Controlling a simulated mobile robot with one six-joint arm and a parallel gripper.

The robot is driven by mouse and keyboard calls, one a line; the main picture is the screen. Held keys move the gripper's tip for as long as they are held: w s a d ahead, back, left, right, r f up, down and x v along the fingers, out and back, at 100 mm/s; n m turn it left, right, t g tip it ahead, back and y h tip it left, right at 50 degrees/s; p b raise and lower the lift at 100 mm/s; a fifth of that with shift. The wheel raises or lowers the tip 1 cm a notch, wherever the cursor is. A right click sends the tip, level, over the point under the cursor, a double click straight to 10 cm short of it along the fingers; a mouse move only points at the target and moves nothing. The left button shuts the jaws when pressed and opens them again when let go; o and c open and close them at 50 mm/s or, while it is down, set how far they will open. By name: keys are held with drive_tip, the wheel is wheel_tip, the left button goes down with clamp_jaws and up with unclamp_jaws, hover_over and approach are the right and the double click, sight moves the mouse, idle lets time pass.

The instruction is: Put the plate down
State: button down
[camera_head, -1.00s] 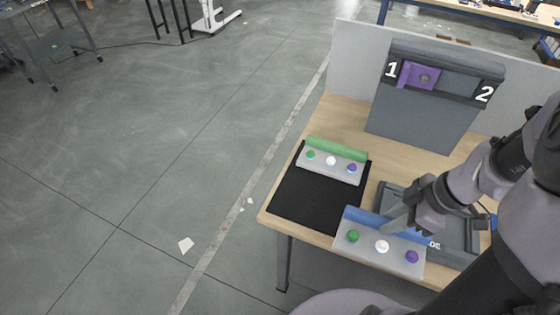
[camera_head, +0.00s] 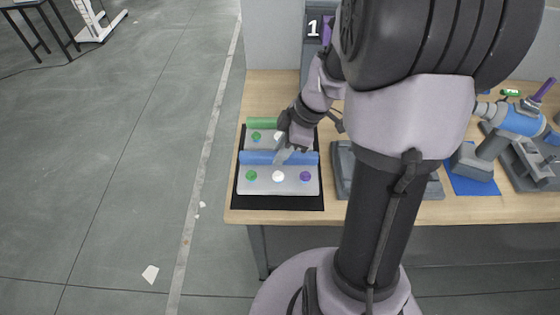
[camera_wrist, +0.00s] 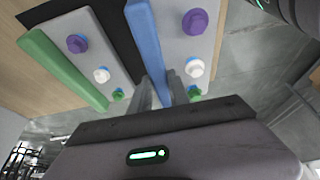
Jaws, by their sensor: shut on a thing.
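My gripper (camera_head: 283,156) is shut on the blue bar (camera_head: 258,158) of a grey plate (camera_head: 260,188) with green, white and purple knobs. The plate is level over the front of the black mat (camera_head: 290,205); I cannot tell whether it touches the mat. In the wrist view, my fingers (camera_wrist: 153,92) grip the blue bar (camera_wrist: 146,42), with the plate (camera_wrist: 177,55) to its right. A second grey plate (camera_head: 247,144) with a green bar (camera_head: 262,122) lies on the mat just behind. In the wrist view, its green bar (camera_wrist: 60,70) is at left.
A dark grey tray (camera_head: 343,178) stands right of the mat, partly hidden by my arm. Farther right are a blue and grey machine (camera_head: 515,120) and a blue mat (camera_head: 474,186). A panel marked 1 (camera_head: 312,28) rises behind. The table's front edge is close to the mat.

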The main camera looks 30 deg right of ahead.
drive_tip(key=shift+w+f+b, duration=0.1)
drive_tip(key=shift+f+b, duration=1)
drive_tip(key=shift+f, duration=0.8)
drive_tip(key=c, duration=1.3)
unclamp_jaws()
drive_tip(key=shift+o, duration=0.2)
drive_tip(key=shift+r+p, duration=0.45)
drive_tip(key=p+v, duration=0.4)
drive_tip(key=v, duration=0.7)
drive_tip(key=shift+d+r+p, duration=0.1)
drive_tip(key=shift+r+p, duration=0.05)
drive_tip(key=shift+p, duration=0.2)
drive_tip(key=s+a+r+m+t, duration=0.1)
drive_tip(key=s+a+r+m, duration=0.4)
drive_tip(key=a, duration=0.5)
drive_tip(key=s+a+r+m+t+h, duration=0.1)
drive_tip(key=s+a+r+m, duration=0.4)
drive_tip(key=a+m, duration=0.5)
drive_tip(key=shift+s+m+t+h, duration=0.3)
drive_tip(key=shift+s+t, duration=0.1)
drive_tip(key=shift+t, duration=0.3)
